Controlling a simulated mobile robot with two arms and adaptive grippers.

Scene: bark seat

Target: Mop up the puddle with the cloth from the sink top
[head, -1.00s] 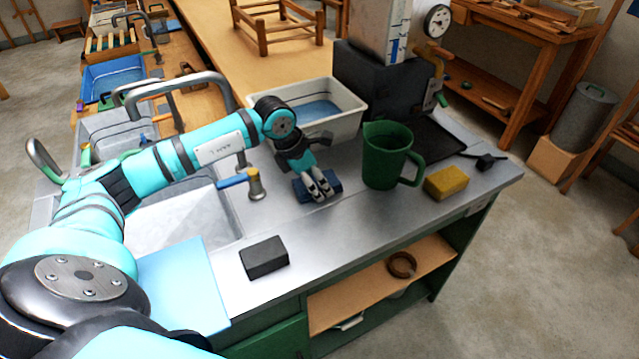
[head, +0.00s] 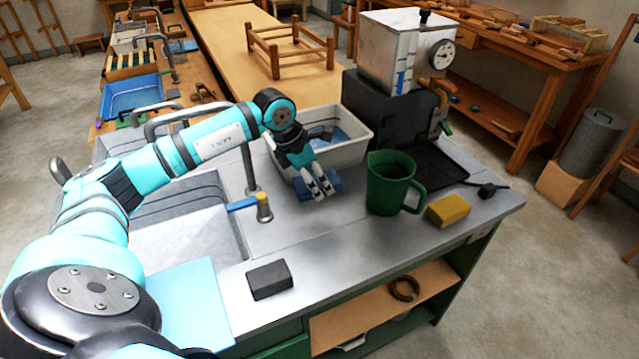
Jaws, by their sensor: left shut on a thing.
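The cloth (head: 331,180) is a small folded blue piece over the metal sink top (head: 330,235), between the white basin and the green jug. My left gripper (head: 319,190) points down with its fingers shut on the cloth. The cloth overlaps the basin's lower edge in the picture and appears raised off the metal; the gap is hard to judge. The fingers hide part of it. My right gripper is out of view. I can make out no puddle in the head view.
A green jug (head: 391,184) and a yellow sponge (head: 448,210) stand to the right of the cloth. The white basin (head: 350,153) is behind it. A blue-handled tap (head: 263,208) is at its left, and a dark block (head: 269,279) lies near the front edge. The sink top between is clear.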

